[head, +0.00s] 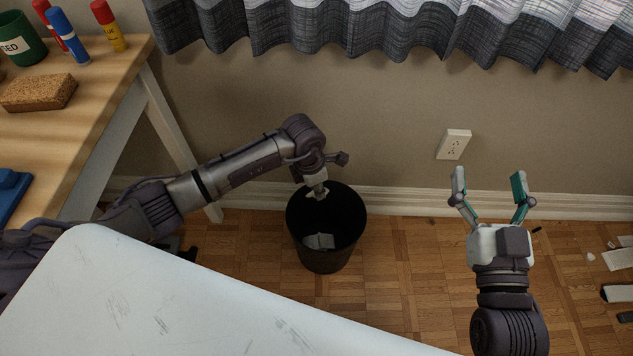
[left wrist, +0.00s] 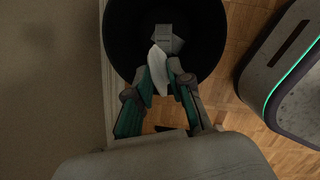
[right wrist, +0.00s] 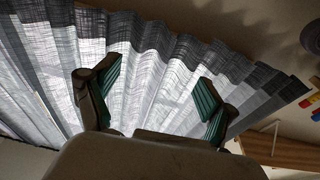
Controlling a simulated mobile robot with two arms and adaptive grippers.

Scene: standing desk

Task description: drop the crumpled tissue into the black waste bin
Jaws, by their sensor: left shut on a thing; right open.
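The black waste bin (head: 325,260) stands on the floor near the wall, with its mouth upward. My left gripper (head: 318,187) points down over the bin's far part. It is shut on the crumpled tissue (head: 315,194), which is white and small. In the left wrist view the tissue (left wrist: 157,68) sits between the fingertips, in front of the bin's dark interior (left wrist: 125,30). My right gripper (head: 488,180) is open and empty, well to the right of the bin. In the right wrist view its fingers (right wrist: 160,75) stand wide apart against the curtain.
A light grey item (head: 318,241) lies inside the bin. A white desk top (head: 180,300) fills the lower left. Curtains (head: 400,30) hang above. Small items lie on the floor at far right.

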